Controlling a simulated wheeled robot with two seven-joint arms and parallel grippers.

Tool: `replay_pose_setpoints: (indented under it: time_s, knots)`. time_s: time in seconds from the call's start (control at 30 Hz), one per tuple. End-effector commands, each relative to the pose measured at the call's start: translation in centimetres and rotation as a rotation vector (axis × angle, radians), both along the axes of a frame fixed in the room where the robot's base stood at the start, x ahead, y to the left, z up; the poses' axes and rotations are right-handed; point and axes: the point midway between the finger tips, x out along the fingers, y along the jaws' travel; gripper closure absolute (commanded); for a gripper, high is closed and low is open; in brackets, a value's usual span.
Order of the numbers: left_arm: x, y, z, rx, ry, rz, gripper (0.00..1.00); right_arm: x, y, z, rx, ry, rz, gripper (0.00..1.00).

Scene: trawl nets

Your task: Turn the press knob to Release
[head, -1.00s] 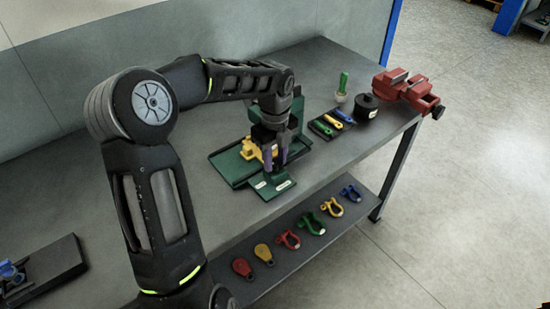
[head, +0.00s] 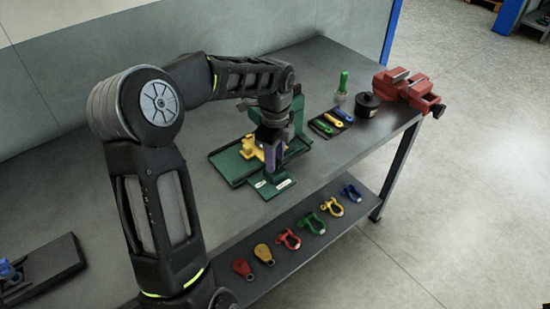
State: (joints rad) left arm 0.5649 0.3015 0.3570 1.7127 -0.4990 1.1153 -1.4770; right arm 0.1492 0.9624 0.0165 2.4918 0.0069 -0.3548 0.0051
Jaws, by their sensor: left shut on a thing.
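The green press (head: 232,161) stands on the grey bench, with a flat tray-like base, an upright part behind and a small front plate (head: 262,190) bearing two white labels. A yellow piece (head: 250,148) sits on the press base. My left gripper (head: 274,168) points down over the front plate, just right of the yellow piece. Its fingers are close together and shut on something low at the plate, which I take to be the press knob. The knob itself is hidden by the fingers, so its setting cannot be read. My right gripper is not in view.
Right of the press lie a dark tray (head: 318,134) of coloured-handled tools, a green-handled tool in a holder (head: 341,97), a black round pot (head: 367,104) and a red vise (head: 408,92). Coloured shackles and blocks lie on the lower shelf (head: 330,236). A dark board (head: 50,262) is at left.

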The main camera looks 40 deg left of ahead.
Motion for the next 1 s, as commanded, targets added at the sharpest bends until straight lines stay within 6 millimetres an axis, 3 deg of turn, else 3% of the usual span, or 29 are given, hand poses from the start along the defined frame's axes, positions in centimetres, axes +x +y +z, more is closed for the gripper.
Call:
replay_pose_setpoints:
  time_s: [1.0]
  knots:
    - [0.1, 0.0, 0.0, 0.001, -0.002, 0.952, 1.00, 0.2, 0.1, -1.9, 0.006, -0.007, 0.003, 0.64]
